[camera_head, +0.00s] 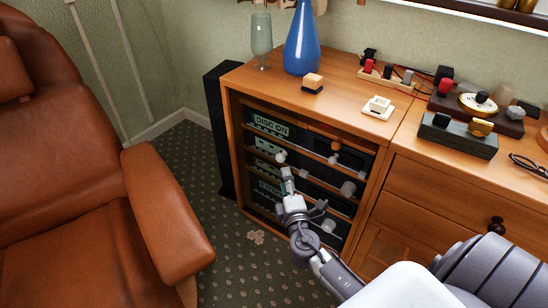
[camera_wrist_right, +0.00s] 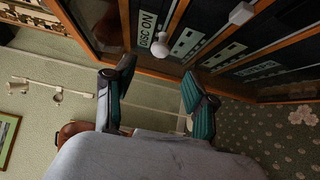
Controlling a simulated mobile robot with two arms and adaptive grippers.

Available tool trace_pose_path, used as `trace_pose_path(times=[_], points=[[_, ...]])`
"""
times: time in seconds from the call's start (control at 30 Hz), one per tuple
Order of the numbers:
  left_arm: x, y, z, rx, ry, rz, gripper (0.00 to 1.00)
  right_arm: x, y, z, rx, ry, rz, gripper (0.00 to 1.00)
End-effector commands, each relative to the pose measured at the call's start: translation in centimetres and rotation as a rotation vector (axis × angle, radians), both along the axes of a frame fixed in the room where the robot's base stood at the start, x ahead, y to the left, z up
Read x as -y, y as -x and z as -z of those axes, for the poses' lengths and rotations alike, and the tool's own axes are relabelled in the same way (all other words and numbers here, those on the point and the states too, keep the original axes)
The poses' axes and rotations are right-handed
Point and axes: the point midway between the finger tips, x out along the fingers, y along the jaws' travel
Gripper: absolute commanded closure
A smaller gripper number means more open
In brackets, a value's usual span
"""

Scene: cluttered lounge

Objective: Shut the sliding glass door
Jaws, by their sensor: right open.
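The wooden cabinet (camera_head: 232,130) has a dark front with shelves and stereo units behind it. The sliding glass door is hard to make out, and I cannot tell how far it stands open. Pale knobs show at the front, one at the left (camera_head: 281,157) and one further right (camera_head: 348,188). My right gripper (camera_head: 303,192) is in front of the cabinet's lower front, fingers apart and empty. In the right wrist view, its open fingers (camera_wrist_right: 157,75) point towards the cabinet front, with a white round knob (camera_wrist_right: 160,46) just beyond them. My left gripper is out of view.
A blue vase (camera_head: 302,42), a glass (camera_head: 261,40) and small items stand on the cabinet top. A brown leather armchair (camera_head: 165,200) stands at the left, a black speaker (camera_head: 218,125) beside the cabinet.

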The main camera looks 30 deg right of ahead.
Motion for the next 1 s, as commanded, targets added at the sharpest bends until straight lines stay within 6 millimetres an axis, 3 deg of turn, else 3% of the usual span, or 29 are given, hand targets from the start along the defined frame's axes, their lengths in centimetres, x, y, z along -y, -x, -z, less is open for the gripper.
trace_pose_path(times=[0.2, 0.4, 0.6, 0.9, 1.0], points=[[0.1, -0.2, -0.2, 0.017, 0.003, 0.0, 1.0, 2.0, -4.6, -0.2, 0.003, 0.002, 0.002, 0.44], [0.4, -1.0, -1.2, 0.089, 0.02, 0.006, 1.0, 3.2, -7.6, 0.0, 0.002, -0.001, 0.001, 0.44], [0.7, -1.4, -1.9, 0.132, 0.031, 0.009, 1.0, 3.7, -9.0, 0.0, 0.001, -0.002, 0.002, 0.44], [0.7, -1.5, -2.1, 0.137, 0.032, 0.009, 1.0, 3.8, -9.1, 0.0, 0.001, -0.002, 0.002, 0.44], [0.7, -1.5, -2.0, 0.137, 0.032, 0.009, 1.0, 3.8, -9.1, 0.0, 0.001, -0.002, 0.002, 0.61]])
